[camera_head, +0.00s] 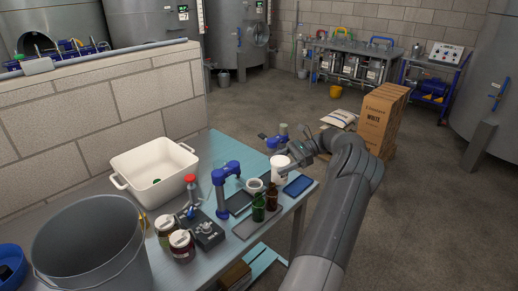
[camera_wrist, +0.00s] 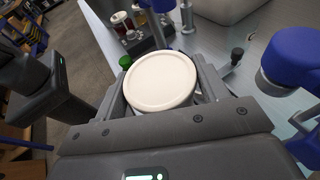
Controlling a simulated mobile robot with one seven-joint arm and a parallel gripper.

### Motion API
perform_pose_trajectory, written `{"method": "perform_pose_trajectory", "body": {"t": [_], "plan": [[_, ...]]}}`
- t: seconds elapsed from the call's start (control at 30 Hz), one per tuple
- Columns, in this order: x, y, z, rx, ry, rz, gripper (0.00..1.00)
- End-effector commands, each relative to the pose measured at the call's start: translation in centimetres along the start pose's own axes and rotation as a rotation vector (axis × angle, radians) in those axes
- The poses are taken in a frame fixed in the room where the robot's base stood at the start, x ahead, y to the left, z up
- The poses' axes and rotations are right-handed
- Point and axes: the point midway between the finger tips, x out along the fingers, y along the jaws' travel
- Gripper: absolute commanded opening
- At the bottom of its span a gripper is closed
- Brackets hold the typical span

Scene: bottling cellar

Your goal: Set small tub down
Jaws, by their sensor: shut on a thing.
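The small tub (camera_head: 280,170) is white and round with a flat pale lid. In the wrist view its lid (camera_wrist: 160,80) faces the camera, between the two fingers. My gripper (camera_head: 285,153) is shut on the tub, one finger on each side (camera_wrist: 162,88). The tub is upright or nearly so at the far right end of the steel table (camera_head: 205,255). I cannot tell whether its base touches the table; the underside is hidden.
A blue tray (camera_head: 298,185) lies just right of the tub. A white ring-shaped item (camera_head: 254,185), a green bottle (camera_head: 258,208) and a brown bottle (camera_head: 271,197) stand close in front. A blue-headed device (camera_head: 223,190), white bin (camera_head: 154,170) and grey bucket (camera_head: 92,250) are left.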

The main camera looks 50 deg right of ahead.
Motion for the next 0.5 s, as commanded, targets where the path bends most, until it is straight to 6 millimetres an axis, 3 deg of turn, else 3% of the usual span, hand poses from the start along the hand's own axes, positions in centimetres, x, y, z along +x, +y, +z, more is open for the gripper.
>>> {"method": "perform_pose_trajectory", "body": {"t": [0.2,0.5], "plan": [[-0.9,1.1,-1.7,-0.005,0.0,0.013,0.35],[-0.2,1.1,-4.2,-0.004,-0.001,0.012,0.35]]}}
